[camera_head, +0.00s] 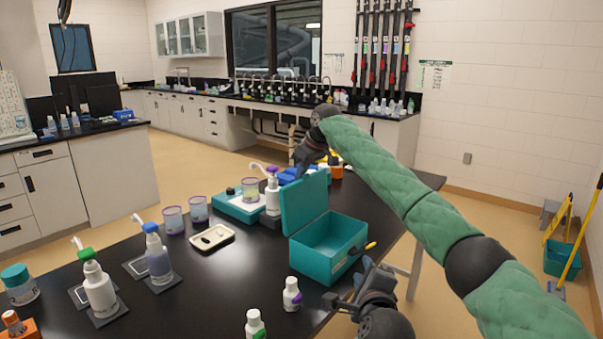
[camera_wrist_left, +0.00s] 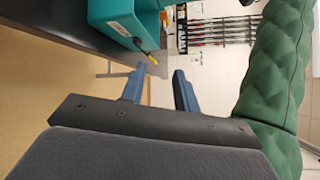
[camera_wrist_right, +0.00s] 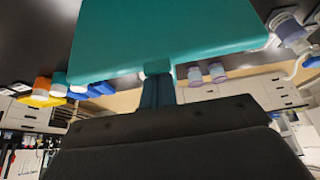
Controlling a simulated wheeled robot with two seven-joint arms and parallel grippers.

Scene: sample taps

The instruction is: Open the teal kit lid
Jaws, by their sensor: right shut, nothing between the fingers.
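The teal kit (camera_head: 328,248) stands on the black table with its lid (camera_head: 304,203) raised about upright, so its inside shows. A black and yellow handle (camera_head: 364,248) sticks out at its front right; it also shows in the left wrist view (camera_wrist_left: 149,57). My right gripper (camera_head: 306,160) is shut and empty at the lid's far side, partly hidden. In the right wrist view its fingers (camera_wrist_right: 158,93) are together right by the edge of a broad teal panel (camera_wrist_right: 165,35); I cannot tell whether they touch. My left gripper (camera_head: 349,284) is open and empty at the kit's near right side.
A white dropper bottle (camera_head: 272,196) and a teal tray (camera_head: 238,207) stand left of the lid. A cream dish (camera_head: 212,238) and small white bottles (camera_head: 291,295) are nearby. Several bottles crowd the table's left part. My green right arm crosses over the right side.

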